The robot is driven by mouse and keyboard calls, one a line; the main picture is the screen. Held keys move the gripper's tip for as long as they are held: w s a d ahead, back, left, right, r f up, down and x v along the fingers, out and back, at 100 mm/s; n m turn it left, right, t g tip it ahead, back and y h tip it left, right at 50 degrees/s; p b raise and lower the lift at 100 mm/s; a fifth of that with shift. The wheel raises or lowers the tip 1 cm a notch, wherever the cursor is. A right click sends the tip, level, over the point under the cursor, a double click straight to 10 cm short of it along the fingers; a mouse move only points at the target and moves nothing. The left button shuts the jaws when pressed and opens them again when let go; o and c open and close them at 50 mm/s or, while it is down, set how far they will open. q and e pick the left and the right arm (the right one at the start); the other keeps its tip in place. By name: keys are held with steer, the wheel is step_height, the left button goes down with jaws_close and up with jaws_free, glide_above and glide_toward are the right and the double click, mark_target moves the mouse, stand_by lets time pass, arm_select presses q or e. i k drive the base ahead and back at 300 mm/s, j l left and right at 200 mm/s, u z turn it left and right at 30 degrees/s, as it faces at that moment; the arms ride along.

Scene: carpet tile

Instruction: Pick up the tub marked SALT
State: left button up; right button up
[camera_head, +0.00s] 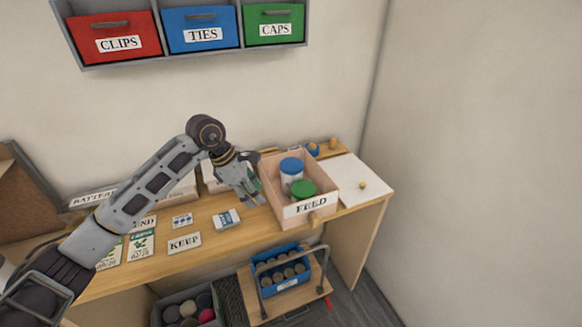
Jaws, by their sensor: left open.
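No label reading SALT can be made out. Two tubs stand in the wooden box marked FEED (330,200): a white tub with a blue lid (291,166) and, in front of it, a tub with a green lid (303,188). Their side labels are hidden or too small to read. My left gripper (254,201) is open and points down over the desk, just left of the FEED box, apart from both tubs. My right gripper is not in view.
On the desk (215,262) lie seed packets (141,244), a KEEP card (184,243) and a small blue-and-white box (226,219). A white board (352,172) is right of the FEED box. A blue crate (281,270) stands below. Labelled bins (198,42) hang above.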

mark_target(291, 169)
steer(key=i, duration=0.75)
steer(key=k+l+u, duration=0.15)
steer(key=u, duration=0.55)
